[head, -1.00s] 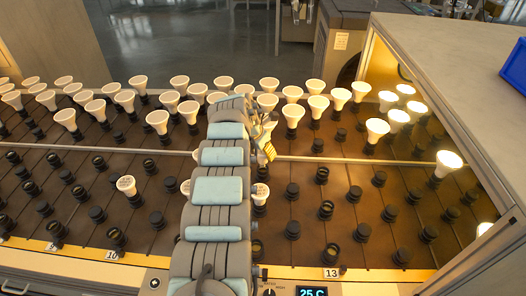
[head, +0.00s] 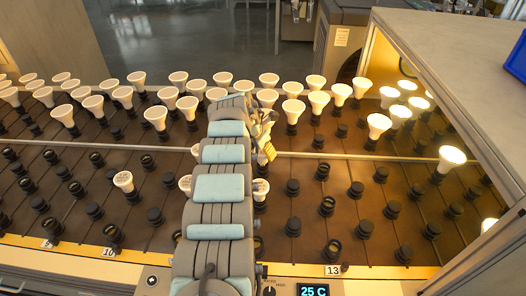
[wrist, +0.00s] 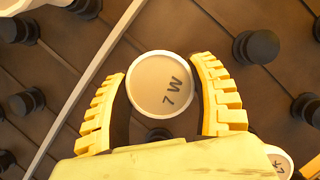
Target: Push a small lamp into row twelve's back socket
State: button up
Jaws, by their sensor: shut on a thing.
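In the wrist view a small round lamp (wrist: 163,84) with a pale face marked 7 W sits between the two curved yellow fingers of my gripper (wrist: 164,95), which is shut on it. Its base and whatever lies under it are hidden. In the head view my gripper (head: 265,145) is over the middle of the board, partly behind my arm, and the held lamp cannot be made out. The row twelve label is hidden behind my arm; labels 10 (head: 108,253) and 13 (head: 333,270) show on either side. Which socket is row twelve's back one cannot be told.
Large lamps (head: 319,102) crowd the back, several lit at right. A thin rail (head: 340,158) crosses the board. Another lamp (wrist: 279,161) lies close behind my gripper. A hood wall (head: 455,110) stands at right.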

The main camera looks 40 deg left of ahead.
jog(key=shift+f+b, duration=0.35)
jog(key=shift+f, duration=0.05)
jog(key=o, duration=1.3)
jog(key=shift+r, duration=0.2)
jog(key=shift+r, duration=0.35)
jog(key=shift+s+d+r, duration=0.15)
jog(key=shift+s+r, duration=0.25)
jog(key=shift+r, duration=0.25)
jog(key=v, duration=0.9)
jog(key=shift+s+r, duration=0.2)
jog(key=shift+r, duration=0.05)
